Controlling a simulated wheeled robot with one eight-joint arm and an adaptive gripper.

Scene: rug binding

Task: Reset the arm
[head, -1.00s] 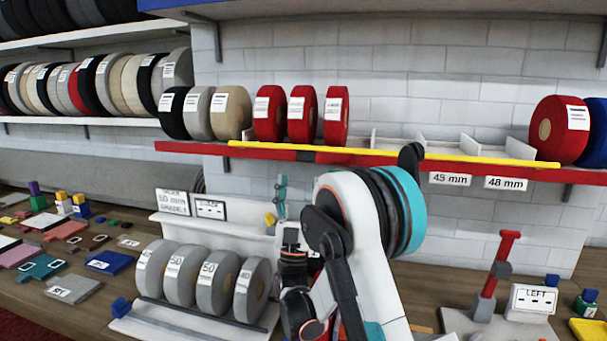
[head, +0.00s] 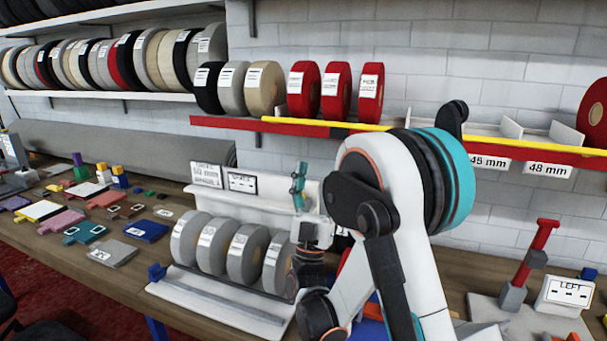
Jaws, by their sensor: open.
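My arm rises at the centre right of the head view, with a white link and a black and teal joint. It folds down to a dark wrist in front of the bench. My gripper (head: 299,184) appears as a small teal and dark end pointing up, just right of the small signs and in front of the white stand. It is open, and I see nothing held in it. The fingers are small and seen nearly edge-on.
Several grey rolls (head: 236,248) stand in a white rack left of my wrist. A red shelf (head: 230,122) with a yellow strip (head: 330,128) and red rolls (head: 336,92) runs behind. A red-handled tool (head: 530,262) stands at right. Small coloured blocks and plates cover the left bench.

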